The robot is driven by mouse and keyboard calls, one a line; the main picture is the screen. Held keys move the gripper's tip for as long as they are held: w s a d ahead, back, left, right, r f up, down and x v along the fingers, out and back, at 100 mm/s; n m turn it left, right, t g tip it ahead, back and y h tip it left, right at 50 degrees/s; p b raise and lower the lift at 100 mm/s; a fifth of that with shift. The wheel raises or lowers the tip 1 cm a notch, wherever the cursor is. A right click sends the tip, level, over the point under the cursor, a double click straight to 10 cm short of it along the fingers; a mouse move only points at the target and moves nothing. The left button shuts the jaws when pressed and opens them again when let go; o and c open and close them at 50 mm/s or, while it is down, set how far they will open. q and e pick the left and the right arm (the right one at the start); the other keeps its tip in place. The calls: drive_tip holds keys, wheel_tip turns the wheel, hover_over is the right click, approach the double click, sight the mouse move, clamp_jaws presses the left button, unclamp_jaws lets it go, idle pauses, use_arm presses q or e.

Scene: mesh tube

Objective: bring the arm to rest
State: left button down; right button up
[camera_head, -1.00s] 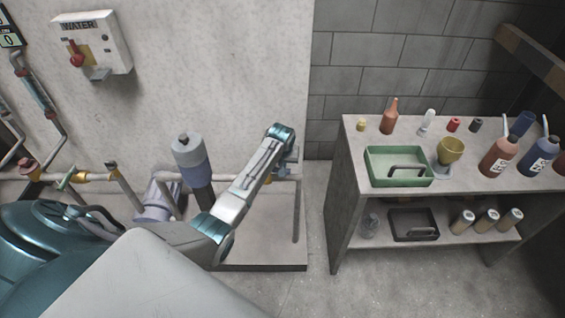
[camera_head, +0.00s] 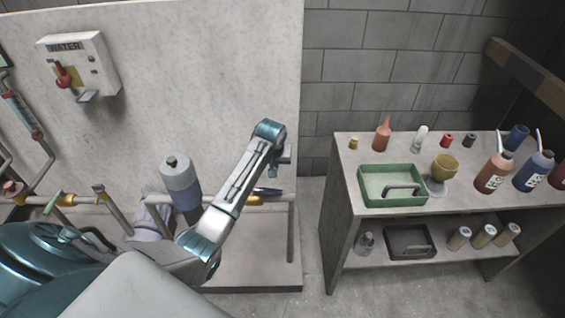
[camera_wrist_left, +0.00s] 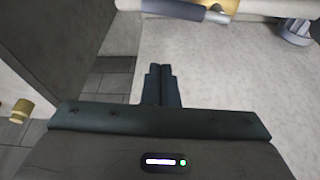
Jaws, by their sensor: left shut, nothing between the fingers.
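My left arm (camera_head: 232,190) comes in from the left in the head view and reaches up in front of the pale wall panel, bent at a teal joint. Its gripper is mostly hidden behind the arm there. My right gripper is not in view.
A grey-purple bottle (camera_head: 180,182) stands close left of the arm. A valve box (camera_head: 80,65) hangs on the panel. At right, a two-level bench (camera_head: 345,205) holds a green tray (camera_head: 365,195), a yellow cup (camera_head: 444,167) and several bottles. Floor shows between panel and bench.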

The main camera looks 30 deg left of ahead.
use_arm(q)
drive_tip(key=s+d+f+m, duration=0.2)
drive_tip(key=s+d, duration=0.2)
drive_tip(key=s, duration=0.6)
drive_tip(key=s+d+f+m, duration=0.1)
drive_tip(key=s+d+f, duration=0.2)
drive_tip(key=s, duration=0.7)
drive_tip(key=s+d+r+m, duration=0.2)
drive_tip(key=s+r, duration=0.1)
drive_tip(key=s, duration=0.7)
drive_tip(key=s+d+r+m, duration=0.1)
drive_tip(key=s+d+r, duration=0.15)
drive_tip(key=s, duration=0.65)
wheel_tip(320, 180, down, 27)
drive_tip(key=a, duration=0.3)
drive_tip(key=s+a+f+g, duration=0.1)
drive_tip(key=s+f+g, duration=0.1)
drive_tip(key=s+f, duration=1.5)
wheel_tip(320, 180, down, 5)
drive_tip(key=shift+s+r+h, duration=0.15)
drive_tip(key=shift+s+h, duration=0.2)
drive_tip(key=shift+h, duration=0.05)
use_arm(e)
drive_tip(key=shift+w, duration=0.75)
